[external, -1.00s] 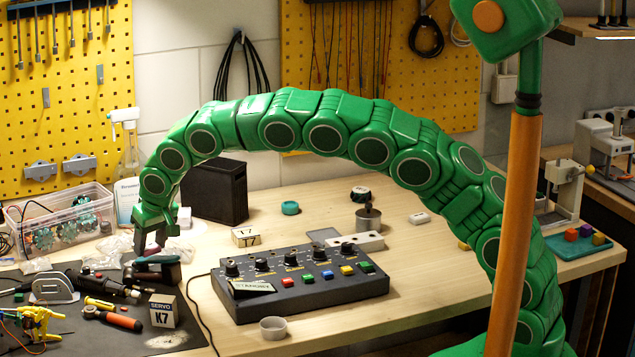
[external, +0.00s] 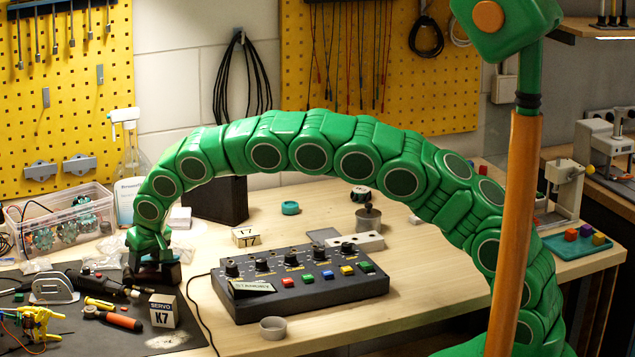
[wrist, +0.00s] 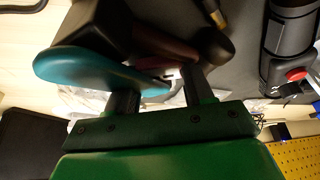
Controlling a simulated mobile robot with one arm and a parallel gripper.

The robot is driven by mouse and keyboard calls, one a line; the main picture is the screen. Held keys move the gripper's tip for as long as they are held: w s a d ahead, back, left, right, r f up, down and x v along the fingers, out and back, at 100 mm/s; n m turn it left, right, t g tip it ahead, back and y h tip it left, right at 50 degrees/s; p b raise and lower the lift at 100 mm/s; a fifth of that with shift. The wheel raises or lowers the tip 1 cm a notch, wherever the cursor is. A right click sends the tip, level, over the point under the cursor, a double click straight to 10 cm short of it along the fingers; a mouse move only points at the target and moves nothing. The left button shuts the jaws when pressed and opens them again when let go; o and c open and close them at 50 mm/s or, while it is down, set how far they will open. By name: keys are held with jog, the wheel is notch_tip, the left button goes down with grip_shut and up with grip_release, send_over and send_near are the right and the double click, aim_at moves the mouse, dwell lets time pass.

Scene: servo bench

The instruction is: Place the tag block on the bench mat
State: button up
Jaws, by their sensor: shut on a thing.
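A teal rounded handle (wrist: 90,68) covers part of the left finger. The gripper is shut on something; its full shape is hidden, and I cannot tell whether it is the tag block. A cream block marked T7 (external: 246,237) stands on the bare wood behind the control box, apart from my gripper.
The K7 box (external: 163,312), an orange-handled tool (external: 118,320) and a yellow tool (external: 36,322) crowd the mat. A clear bin (external: 60,225) stands behind it.

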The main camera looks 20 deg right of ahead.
jog(key=shift+f, duration=0.15)
jog(key=o, duration=1)
jog(key=shift+r, duration=0.2)
jog(key=v, duration=1.2)
jog(key=shift+f, duration=0.1)
